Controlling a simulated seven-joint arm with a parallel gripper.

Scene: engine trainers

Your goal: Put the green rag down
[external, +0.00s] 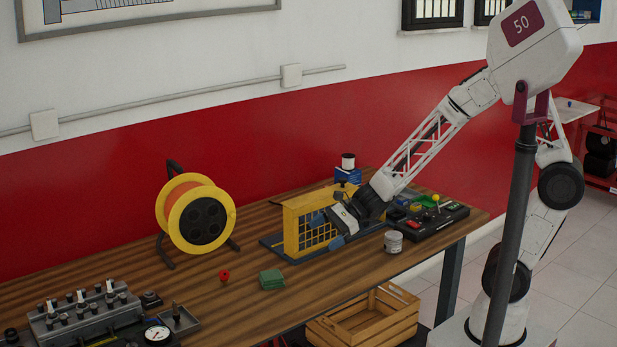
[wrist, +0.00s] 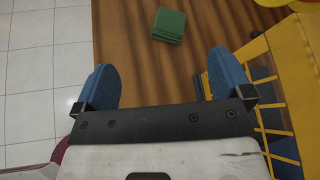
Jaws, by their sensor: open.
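The green rag (external: 271,279) is a small folded stack lying on the wooden table near its front edge. It also shows in the wrist view (wrist: 169,25), at the top, beyond my fingertips. My gripper (external: 328,230) is open and empty, above the table beside the yellow grid frame. In the wrist view its two blue fingers (wrist: 158,82) are spread wide with only bare tabletop between them. The rag is apart from the gripper, to its left in the external view.
The yellow grid frame (external: 292,236) stands close beside my gripper. A cable reel (external: 162,215), a red piece (external: 224,275), a grey can (external: 393,241) and a black control box (external: 428,229) are on the table. A wooden crate (external: 342,335) is below the front edge. Tabletop around the rag is clear.

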